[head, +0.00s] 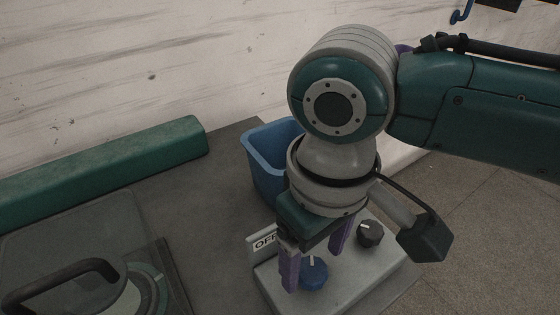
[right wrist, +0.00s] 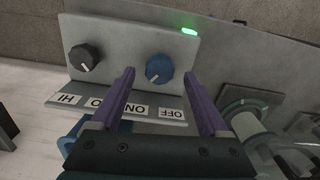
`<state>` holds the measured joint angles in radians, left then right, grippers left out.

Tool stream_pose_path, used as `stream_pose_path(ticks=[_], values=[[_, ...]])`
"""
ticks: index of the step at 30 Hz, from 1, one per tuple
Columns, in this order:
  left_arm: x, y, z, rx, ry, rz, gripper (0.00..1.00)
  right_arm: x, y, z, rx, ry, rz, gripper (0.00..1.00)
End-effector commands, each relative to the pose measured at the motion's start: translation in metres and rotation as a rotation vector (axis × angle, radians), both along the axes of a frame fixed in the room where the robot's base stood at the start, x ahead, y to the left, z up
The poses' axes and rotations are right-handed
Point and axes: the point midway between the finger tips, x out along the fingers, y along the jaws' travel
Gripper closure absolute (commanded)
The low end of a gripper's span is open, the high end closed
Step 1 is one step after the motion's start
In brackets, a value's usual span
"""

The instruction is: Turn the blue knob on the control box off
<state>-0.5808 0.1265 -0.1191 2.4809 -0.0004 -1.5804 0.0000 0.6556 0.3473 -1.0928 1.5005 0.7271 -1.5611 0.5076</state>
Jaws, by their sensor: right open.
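The blue knob (head: 315,275) sits on the grey control box (head: 345,292). It also shows in the right wrist view (right wrist: 160,66), where its white mark points down and left, toward the ON label (right wrist: 135,110) rather than the OFF label (right wrist: 171,114). A green light (right wrist: 189,31) glows on the box. My right gripper (head: 314,268) is open, its purple fingers pointing down at the box. In the right wrist view the fingertips (right wrist: 159,74) lie on either side of the knob, with gaps visible. I cannot tell whether they reach down beside it. My left gripper is out of view.
A black knob (head: 370,234) sits beside the blue one on the box. A blue bin (head: 262,165) stands behind the box. A dark handle (head: 62,280) is at the lower left, and a green padded bar (head: 110,160) runs along the wall. Bare bench lies between.

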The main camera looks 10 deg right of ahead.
Motion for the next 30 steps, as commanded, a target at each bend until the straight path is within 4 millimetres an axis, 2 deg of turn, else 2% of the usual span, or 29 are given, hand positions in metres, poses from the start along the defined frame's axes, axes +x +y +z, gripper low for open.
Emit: stream_pose_path(ticks=[1, 5, 14, 30], values=[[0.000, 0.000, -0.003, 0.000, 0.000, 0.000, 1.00, 0.000, 0.000, -0.008, 0.000, 0.001, 0.000, 0.22], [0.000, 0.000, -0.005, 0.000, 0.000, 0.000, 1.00, 0.000, 0.000, -0.017, 0.000, 0.000, 0.001, 0.22], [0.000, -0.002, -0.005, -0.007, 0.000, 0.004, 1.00, 0.000, 0.000, -0.018, 0.001, 0.000, 0.002, 0.23], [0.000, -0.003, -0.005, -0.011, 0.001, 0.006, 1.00, 0.000, 0.000, -0.018, 0.001, -0.002, 0.001, 0.84]])
